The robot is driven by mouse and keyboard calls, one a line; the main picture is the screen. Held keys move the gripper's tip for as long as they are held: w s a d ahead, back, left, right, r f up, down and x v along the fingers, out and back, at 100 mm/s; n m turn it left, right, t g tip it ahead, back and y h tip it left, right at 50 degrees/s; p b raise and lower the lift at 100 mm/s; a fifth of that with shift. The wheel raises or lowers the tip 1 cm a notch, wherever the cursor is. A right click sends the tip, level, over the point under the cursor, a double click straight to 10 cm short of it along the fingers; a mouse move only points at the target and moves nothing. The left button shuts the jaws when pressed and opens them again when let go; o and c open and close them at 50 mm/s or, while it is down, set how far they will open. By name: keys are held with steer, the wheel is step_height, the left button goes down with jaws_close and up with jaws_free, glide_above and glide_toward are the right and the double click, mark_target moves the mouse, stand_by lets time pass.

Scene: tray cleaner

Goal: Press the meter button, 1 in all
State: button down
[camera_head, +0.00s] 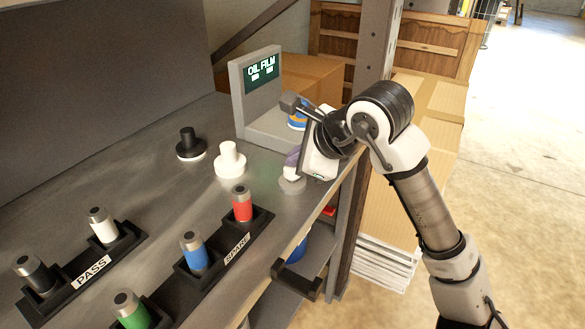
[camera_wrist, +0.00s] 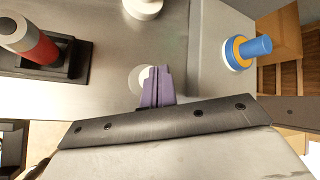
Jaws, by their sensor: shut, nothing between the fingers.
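The meter (camera_head: 255,95) is a grey stand with a dark screen reading "OIL FILM" above two small pale marks. A blue piece with an orange-yellow ring (camera_wrist: 247,50) stands on its plate, partly hidden by my arm in the head view (camera_head: 297,121). A pale round disc (camera_head: 292,184), which looks like the button, lies in front of the meter; it also shows in the wrist view (camera_wrist: 137,80). My gripper (camera_head: 292,160) is shut and empty, its purple fingers (camera_wrist: 156,78) pointing down at the disc. I cannot tell whether they touch it.
A white knob (camera_head: 230,160) and a black knob (camera_head: 190,145) stand left of the disc. The SPARE rack (camera_head: 215,262) holds red, blue and green cylinders. The PASS rack (camera_head: 122,243) holds white and black ones. A shelf post (camera_head: 373,45) rises behind my arm.

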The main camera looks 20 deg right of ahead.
steer(key=shift+f+b, duration=0.65)
steer(key=shift+b, duration=0.15)
stand_by(0.5)
steer(key=shift+r, duration=0.2)
steer(key=shift+r+p, duration=0.4)
steer(key=shift+r, duration=0.45)
steer(key=shift+r+p, duration=1.2)
steer(key=shift+r, duration=1.4)
steer(key=shift+s+f, duration=0.1)
steer(key=shift+f, duration=0.05)
